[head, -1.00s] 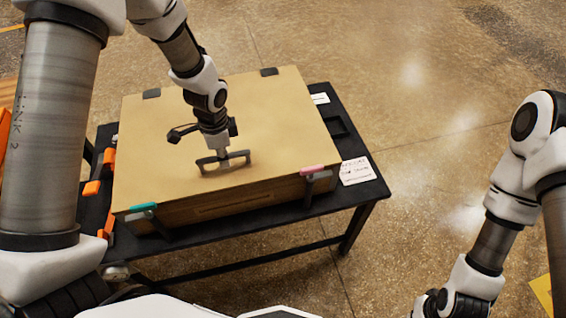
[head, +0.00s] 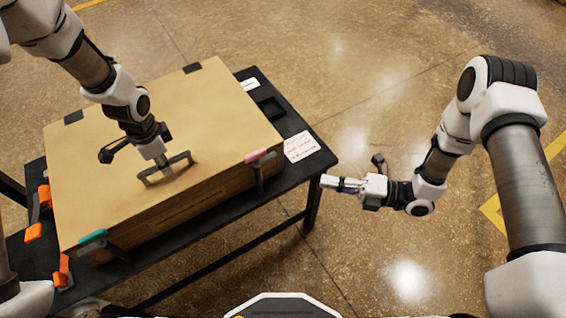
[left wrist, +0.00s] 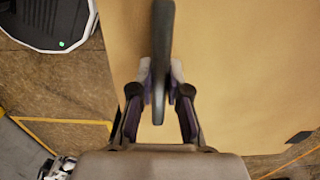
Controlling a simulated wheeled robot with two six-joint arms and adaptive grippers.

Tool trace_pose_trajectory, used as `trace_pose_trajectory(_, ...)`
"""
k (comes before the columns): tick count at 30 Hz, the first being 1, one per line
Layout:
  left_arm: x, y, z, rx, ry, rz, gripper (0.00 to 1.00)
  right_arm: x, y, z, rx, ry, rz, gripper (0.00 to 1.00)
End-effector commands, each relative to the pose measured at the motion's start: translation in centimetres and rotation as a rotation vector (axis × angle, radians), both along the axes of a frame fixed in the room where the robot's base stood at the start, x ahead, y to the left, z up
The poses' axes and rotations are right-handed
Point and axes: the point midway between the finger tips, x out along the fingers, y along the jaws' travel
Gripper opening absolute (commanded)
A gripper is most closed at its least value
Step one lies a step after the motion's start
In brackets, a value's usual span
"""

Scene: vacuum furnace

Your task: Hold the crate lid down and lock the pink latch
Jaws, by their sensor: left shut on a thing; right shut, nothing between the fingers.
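The wooden crate (head: 190,204) stands on a black table, its tan lid (head: 110,135) lying on top. A dark bar handle (head: 180,157) sits on the lid; it also shows in the left wrist view (left wrist: 162,40). My left gripper (head: 160,166) is shut on the handle, with its fingers on both sides of the bar in the left wrist view (left wrist: 160,80). The pink latch (head: 260,155) is on the crate's front edge at the right. A teal latch (head: 92,238) is on the same edge at the left. My right gripper (head: 328,181) is shut and empty, right of the table corner, apart from the pink latch.
The black table (head: 302,172) carries a white paper note (head: 300,146) right of the crate and a dark tray (head: 270,107) behind it. Orange pieces (head: 33,232) lie along the table's left side. The floor to the right is clear.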

Motion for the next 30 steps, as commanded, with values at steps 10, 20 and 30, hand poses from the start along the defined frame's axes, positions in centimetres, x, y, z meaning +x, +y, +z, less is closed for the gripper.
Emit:
trace_pose_trajectory(10, 0.6, 0.1, 0.1, -0.001, -0.018, -0.001, 0.00, 0.7, 4.2, -0.7, -0.003, 0.020, -0.014, 0.00)
trace_pose_trajectory(20, 0.6, 0.1, 0.1, -0.001, -0.018, -0.001, 0.00, 3.5, 10.2, -0.7, -0.004, 0.018, -0.020, 0.00)
trace_pose_trajectory(30, 0.6, 0.1, 0.1, -0.001, -0.018, -0.002, 0.00, 5.5, 11.3, -0.7, -0.004, 0.025, -0.022, 0.00)
